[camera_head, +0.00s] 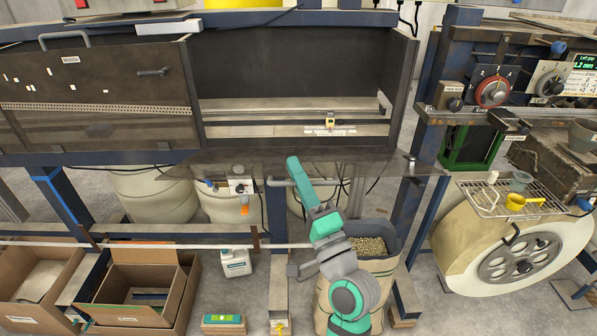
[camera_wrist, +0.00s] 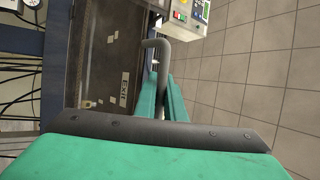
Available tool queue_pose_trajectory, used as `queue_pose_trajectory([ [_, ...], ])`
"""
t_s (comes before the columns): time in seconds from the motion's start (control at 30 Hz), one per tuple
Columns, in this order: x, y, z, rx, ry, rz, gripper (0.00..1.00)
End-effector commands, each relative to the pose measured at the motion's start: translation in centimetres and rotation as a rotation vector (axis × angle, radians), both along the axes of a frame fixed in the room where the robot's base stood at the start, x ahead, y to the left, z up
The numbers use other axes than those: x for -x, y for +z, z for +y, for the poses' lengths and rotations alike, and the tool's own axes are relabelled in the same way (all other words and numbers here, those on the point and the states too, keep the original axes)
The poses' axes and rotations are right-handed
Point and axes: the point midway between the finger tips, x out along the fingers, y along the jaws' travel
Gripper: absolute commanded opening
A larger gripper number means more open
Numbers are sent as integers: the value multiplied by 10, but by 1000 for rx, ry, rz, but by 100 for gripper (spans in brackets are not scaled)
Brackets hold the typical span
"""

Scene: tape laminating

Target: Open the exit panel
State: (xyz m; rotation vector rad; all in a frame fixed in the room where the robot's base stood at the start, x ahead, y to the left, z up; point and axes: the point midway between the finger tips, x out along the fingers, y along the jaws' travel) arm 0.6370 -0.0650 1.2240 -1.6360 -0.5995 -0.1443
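The exit panel (camera_head: 222,166) is a dark, glossy sheet hinged below the right-hand bay of the machine. It is swung down and out, lying near flat, so the bay above it stands uncovered. Its grey bar handle (camera_head: 276,182) is at the panel's near edge. In the wrist view the dark panel (camera_wrist: 102,62) bears a small white label, and the bent handle (camera_wrist: 157,43) runs down between the green fingers. My gripper (camera_head: 293,162) reaches up from below; in the wrist view my gripper (camera_wrist: 164,92) appears closed about the handle. The contact itself is partly hidden.
A dark left panel (camera_head: 95,95) with its own handle covers the left bay. Inside the open bay are rails and a small yellow device (camera_head: 330,121). A large cream wheel (camera_head: 470,250) stands right.

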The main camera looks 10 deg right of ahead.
Motion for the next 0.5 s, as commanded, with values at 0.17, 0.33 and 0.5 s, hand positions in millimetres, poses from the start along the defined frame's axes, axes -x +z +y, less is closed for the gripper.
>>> queue_pose_trajectory([
  [0.17,6,9,4,0,9,-19,28],
  [0.33,5,7,3,1,6,-16,28],
  [0.5,5,6,2,1,4,-13,28],
])
